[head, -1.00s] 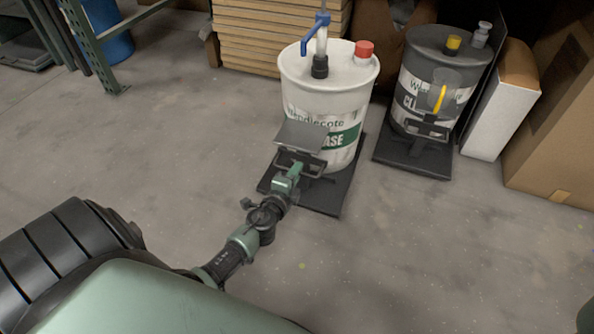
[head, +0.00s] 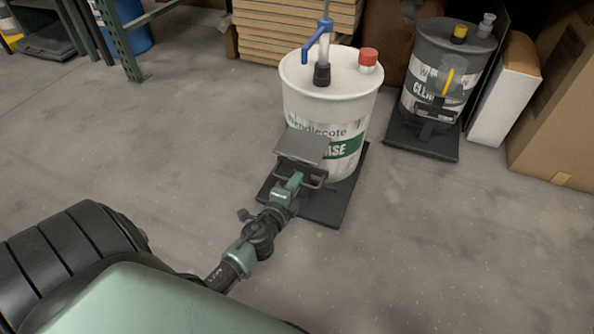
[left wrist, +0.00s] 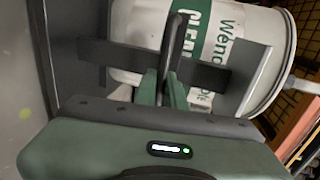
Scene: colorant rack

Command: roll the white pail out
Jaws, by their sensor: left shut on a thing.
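The white pail (head: 350,108) stands upright on a dark low dolly (head: 322,217). It has a blue-handled pump (head: 319,55), a red cap (head: 368,57) and a green label band. A dark handle (head: 316,182) with a grey plate (head: 303,146) above it is on the pail's near side. My left gripper (head: 296,183) is shut on this handle. In the left wrist view the fingers (left wrist: 163,88) close around a dark bar (left wrist: 173,42), with the white pail (left wrist: 258,55) lying sideways in the picture behind it. My right gripper is not in view.
A dark grey drum (head: 447,66) with a yellow cap stands on its own dolly (head: 421,141) to the right, apart from the pail. Cartons (head: 562,110) stand beyond it, stacked boards (head: 285,35) behind. A green rack post (head: 122,50) is at left. Floor at left and front is clear.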

